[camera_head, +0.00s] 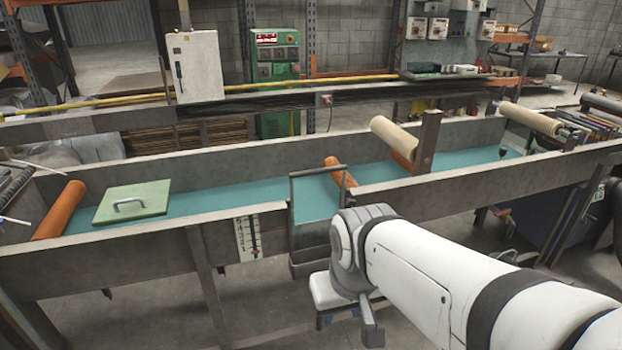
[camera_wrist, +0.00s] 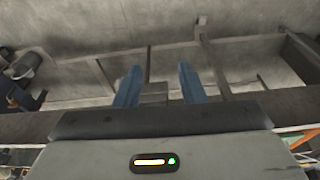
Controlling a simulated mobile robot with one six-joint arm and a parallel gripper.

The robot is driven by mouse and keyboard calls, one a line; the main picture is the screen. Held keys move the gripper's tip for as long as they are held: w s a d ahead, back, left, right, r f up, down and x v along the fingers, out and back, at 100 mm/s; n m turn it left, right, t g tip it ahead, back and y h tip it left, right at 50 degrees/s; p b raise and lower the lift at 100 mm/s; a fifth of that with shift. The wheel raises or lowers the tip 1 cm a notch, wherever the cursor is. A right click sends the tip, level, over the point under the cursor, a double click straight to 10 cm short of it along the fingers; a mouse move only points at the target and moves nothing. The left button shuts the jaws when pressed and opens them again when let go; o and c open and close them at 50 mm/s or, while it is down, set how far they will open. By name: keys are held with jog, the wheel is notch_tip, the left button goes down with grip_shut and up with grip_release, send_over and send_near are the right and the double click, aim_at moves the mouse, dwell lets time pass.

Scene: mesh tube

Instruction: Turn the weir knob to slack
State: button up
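I cannot pick out the weir knob for certain. A small dark knob-like piece (camera_head: 503,151) stands at the far right part of the trough, too small to read its setting. A grey gate-like frame with a top bar (camera_head: 318,172) stands across the trough's near wall at the middle. A white scale plate with marks (camera_head: 247,238) is on the near wall left of it. My gripper (camera_wrist: 158,75) shows two blue fingers spread apart with nothing between them, over the floor and steel beams. In the head view my white arm hides part of the trough's near side.
The long grey trough (camera_head: 150,238) holds a teal strip. On it are orange rollers (camera_head: 60,210) and a green lid with a handle (camera_head: 131,203). A cream roller (camera_head: 394,132) and an upright post (camera_head: 427,142) stand behind my arm. Floor at lower left is open.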

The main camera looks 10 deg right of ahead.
jog(key=shift+a, duration=0.15)
jog(key=shift+o, duration=1.7)
jog(key=w+d+f+t+b, duration=0.1)
jog(key=w+f+t+b, duration=0.1)
jog(key=w, duration=0.4)
jog(key=w+d+f+m+t+b, duration=0.1)
jog(key=w+d+f+b, duration=0.1)
jog(key=w, duration=0.5)
jog(key=shift+t+h+b, duration=0.4)
jog(key=m+t+h+b, duration=0.1)
jog(key=m+t+b, duration=0.2)
jog(key=t+b, duration=0.8)
send_near(351, 205)
jog(key=w+a+r, duration=0.1)
jog(key=w+a, duration=0.1)
jog(key=a, duration=0.1)
jog(key=w+d+f+t+b, duration=0.1)
jog(key=d+f+t+b, duration=0.2)
jog(key=d+f+t, duration=0.15)
jog(key=shift+t+y, duration=0.25)
jog(key=shift+y, duration=0.05)
jog(key=x, duration=0.7)
jog(key=shift+w+a, duration=0.3)
jog(key=shift+w, duration=0.15)
jog(key=shift+r, duration=0.1)
